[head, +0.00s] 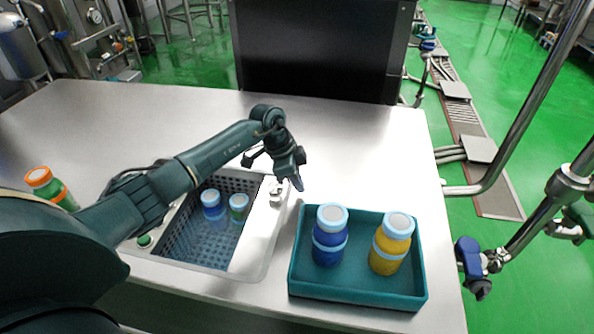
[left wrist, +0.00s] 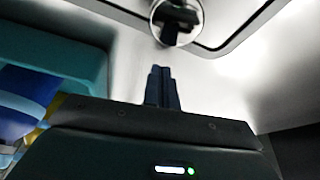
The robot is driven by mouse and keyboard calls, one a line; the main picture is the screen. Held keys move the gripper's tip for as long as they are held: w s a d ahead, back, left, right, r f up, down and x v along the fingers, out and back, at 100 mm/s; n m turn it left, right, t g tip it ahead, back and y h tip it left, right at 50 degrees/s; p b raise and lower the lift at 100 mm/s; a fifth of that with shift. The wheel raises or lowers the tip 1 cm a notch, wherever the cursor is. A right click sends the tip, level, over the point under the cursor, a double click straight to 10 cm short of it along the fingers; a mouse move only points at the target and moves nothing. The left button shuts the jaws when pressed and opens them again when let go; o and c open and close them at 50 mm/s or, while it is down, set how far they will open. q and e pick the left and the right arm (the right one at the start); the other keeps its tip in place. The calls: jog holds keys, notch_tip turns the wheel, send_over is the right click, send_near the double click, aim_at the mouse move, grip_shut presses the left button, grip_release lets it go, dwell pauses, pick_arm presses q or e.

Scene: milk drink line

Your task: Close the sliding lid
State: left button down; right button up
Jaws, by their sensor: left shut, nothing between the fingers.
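A basin (head: 165,262) is sunk into the steel table, and its grey perforated inside is largely uncovered. A pale sliding lid (head: 258,238) lies along the basin's right side, with a small round metal knob (head: 276,193) on top. In the left wrist view the knob (left wrist: 176,18) shows as a shiny disc at the top. My left gripper (head: 297,183) points down just right of the knob, apart from it. Its fingers (left wrist: 161,75) are shut with nothing between them. My right gripper is in neither view.
Two blue-lidded bottles, one blue (head: 212,206) and one green (head: 238,208), stand in the basin. A teal tray (head: 350,290) at right holds a blue bottle (head: 329,240) and a yellow bottle (head: 391,246). An orange-capped bottle (head: 45,184) is at left. The table's back is clear.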

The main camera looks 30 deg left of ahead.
pick_arm(q)
jog(key=shift+s+a+r, duration=0.1)
jog(key=shift+s+a, duration=0.15)
jog(key=shift+a, duration=0.3)
jog(key=shift+s+a+r, duration=0.1)
jog(key=shift+s+a, duration=0.15)
jog(key=shift+a, duration=0.3)
jog(key=shift+s+a, duration=0.1)
jog(key=shift+a, duration=0.1)
